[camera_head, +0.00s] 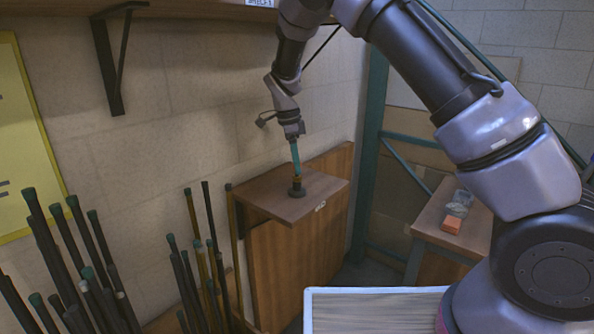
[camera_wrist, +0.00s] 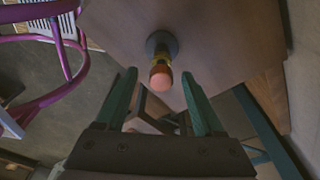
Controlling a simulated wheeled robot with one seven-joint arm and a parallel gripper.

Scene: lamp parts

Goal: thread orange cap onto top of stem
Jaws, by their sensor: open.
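The stem (camera_head: 297,186) stands upright on a dark round base on a small brown wooden table. In the wrist view the stem (camera_wrist: 161,54) shows yellow and dark bands above its grey base. A salmon-orange rounded piece, seemingly the orange cap (camera_wrist: 160,80), is at the stem's top end; how firmly it is seated cannot be told. My gripper (camera_head: 296,160) points down over the stem. In the wrist view its teal fingers (camera_wrist: 158,75) are spread, one on each side of the cap, with gaps visible on both sides.
The wooden table (camera_head: 265,195) is otherwise bare and stands near the wall. Several dark rods with green ends (camera_head: 75,240) stand at the left. A side table (camera_head: 425,220) at the right holds an orange block (camera_head: 452,224) and a clear container (camera_head: 459,203). A shelf bracket (camera_head: 115,60) is above.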

